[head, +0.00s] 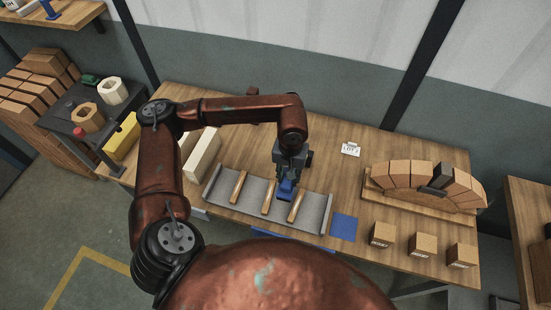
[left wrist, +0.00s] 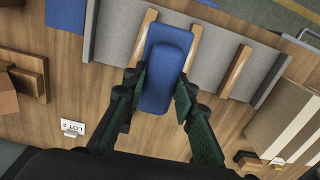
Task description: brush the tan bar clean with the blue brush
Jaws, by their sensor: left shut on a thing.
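My left gripper (head: 287,180) is shut on a blue brush (head: 286,190), held over the grey tray (head: 251,199). Three tan bars lie on the tray: a left one (head: 238,186), a middle one (head: 267,197) and a right one (head: 296,206). In the left wrist view the brush (left wrist: 165,70) is between my fingers (left wrist: 159,82). Its far end appears between the right bar (left wrist: 145,35) and the middle bar (left wrist: 191,50), partly covering them. I cannot tell whether it touches either bar. The brush's underside is hidden. My right gripper is not in view.
A blue square (head: 344,227) lies right of the tray. Several small wooden blocks (head: 422,244) stand along the front right edge. A brick arch (head: 425,183) stands behind them. A "LOT 2" card (head: 351,149) is at the back. A long cream block (head: 202,154) is at left.

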